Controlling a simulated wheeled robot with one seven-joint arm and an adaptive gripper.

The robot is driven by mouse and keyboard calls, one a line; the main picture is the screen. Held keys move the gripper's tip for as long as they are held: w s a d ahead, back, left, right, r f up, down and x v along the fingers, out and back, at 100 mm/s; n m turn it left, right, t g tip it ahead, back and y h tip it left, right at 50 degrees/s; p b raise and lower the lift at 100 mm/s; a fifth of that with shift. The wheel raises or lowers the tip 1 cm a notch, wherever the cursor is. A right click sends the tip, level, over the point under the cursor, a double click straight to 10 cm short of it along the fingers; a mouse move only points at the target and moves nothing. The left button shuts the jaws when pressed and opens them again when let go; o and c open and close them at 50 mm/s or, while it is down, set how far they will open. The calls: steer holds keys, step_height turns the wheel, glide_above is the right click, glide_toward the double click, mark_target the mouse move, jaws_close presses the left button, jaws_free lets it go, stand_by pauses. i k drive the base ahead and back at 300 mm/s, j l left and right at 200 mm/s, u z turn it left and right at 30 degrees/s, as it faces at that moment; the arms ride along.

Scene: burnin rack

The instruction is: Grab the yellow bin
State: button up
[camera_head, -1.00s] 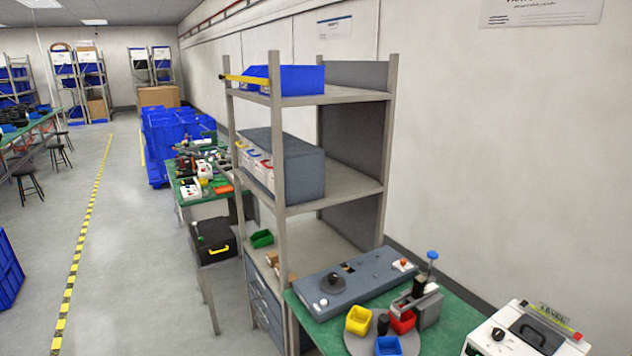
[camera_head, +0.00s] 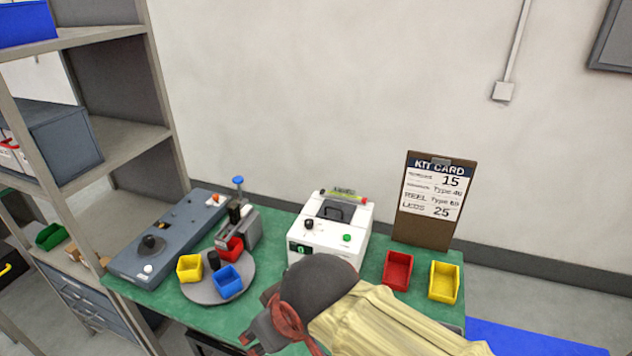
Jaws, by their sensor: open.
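Two yellow bins show in the head view. One small yellow bin (camera_head: 190,268) stands on a round grey turntable (camera_head: 205,292), beside a red bin (camera_head: 231,250) and a blue bin (camera_head: 229,281). Another yellow bin (camera_head: 444,282) stands at the right end of the green bench, beside a second red bin (camera_head: 397,270). My gripper (camera_head: 262,328) is at the front of the bench, right of and nearer than the turntable. It is open, with no bin seen in it. My own arm hides part of the gripper and of the bench front.
The green bench (camera_head: 280,235) also holds a white tester (camera_head: 330,235), a long grey fixture (camera_head: 170,238) and a small press (camera_head: 240,225). A kit card board (camera_head: 432,200) stands behind the right bins. A grey shelf rack (camera_head: 165,110) rises at the left.

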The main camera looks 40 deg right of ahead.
mark_target(444, 282)
steer(key=z, duration=2.4)
steer(key=j+u, duration=0.6)
steer(key=u, duration=0.15)
steer(key=k, duration=0.05)
